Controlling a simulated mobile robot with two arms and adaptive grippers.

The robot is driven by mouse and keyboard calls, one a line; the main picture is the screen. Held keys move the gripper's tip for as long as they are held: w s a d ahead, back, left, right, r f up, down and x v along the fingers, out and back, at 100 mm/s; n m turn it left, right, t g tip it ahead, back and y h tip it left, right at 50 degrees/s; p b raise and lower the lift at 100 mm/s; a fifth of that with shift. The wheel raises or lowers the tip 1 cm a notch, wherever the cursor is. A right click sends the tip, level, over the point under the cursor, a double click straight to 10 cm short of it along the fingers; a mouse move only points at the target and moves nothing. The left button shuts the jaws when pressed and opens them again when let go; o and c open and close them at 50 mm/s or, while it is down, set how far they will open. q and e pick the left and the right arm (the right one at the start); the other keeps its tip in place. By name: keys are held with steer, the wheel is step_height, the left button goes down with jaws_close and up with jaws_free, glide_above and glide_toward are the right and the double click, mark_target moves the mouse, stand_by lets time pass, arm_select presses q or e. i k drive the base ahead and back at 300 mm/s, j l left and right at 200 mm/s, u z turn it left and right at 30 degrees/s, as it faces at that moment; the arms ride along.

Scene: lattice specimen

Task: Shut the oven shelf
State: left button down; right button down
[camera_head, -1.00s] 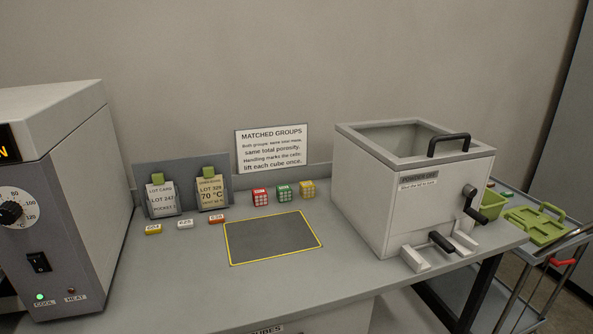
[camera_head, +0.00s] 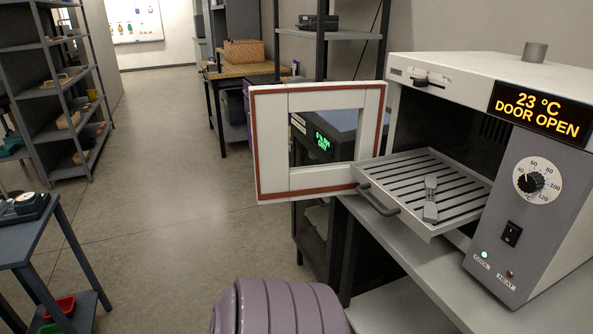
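The oven (camera_head: 535,72) stands at the right with its front open. Its slatted shelf (camera_head: 455,203) is pulled out of the chamber toward the left and juts past the oven front, with a grey handle (camera_head: 378,200) on its outer edge. A small grey object (camera_head: 430,200) lies on the slats; I cannot tell what it is. The oven door (camera_head: 270,140), a white frame with a red-brown seal and a window, is swung wide open to the left. The shelf's inner end is hidden inside the chamber. Neither of my grippers is in view.
The oven display (camera_head: 540,112) reads 23 °C DOOR OPEN, and a green lamp (camera_head: 485,254) is lit. The oven stands on a grey bench (camera_head: 400,245). Open floor (camera_head: 175,170) lies to the left, with a blue-grey trolley (camera_head: 25,235) at the left edge.

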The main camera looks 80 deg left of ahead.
mark_target(461, 194)
steer(key=u, duration=2)
